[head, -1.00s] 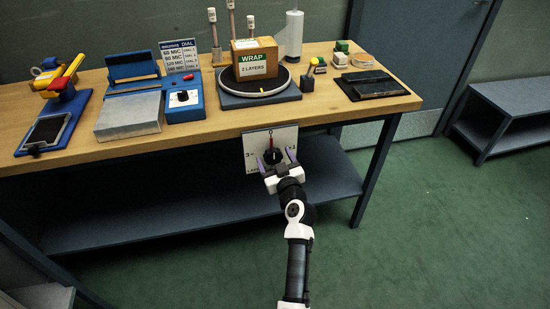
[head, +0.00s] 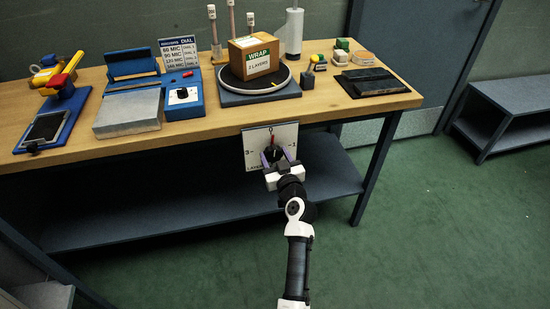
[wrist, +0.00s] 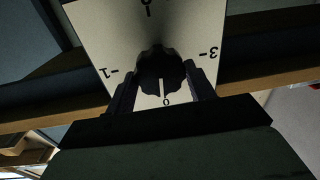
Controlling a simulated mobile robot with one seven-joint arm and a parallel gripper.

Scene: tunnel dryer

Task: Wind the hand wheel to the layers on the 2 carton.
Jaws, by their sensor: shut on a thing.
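The hand wheel is a dark lobed knob (head: 272,153) on a white dial plate (head: 254,139) at the bench's front edge. In the wrist view the knob (wrist: 158,66) shows upside down, its white pointer towards the 0; the 1 and 3 lie on either side. My gripper (head: 278,158) is shut on the knob, one finger on each side, as the wrist view (wrist: 161,88) also shows. The carton (head: 252,56) stands on the round turntable (head: 284,88). Its labels read WRAP and 2 LAYERS.
A dark pad (head: 375,82) lies at right. A shelf (head: 190,190) runs under the bench.

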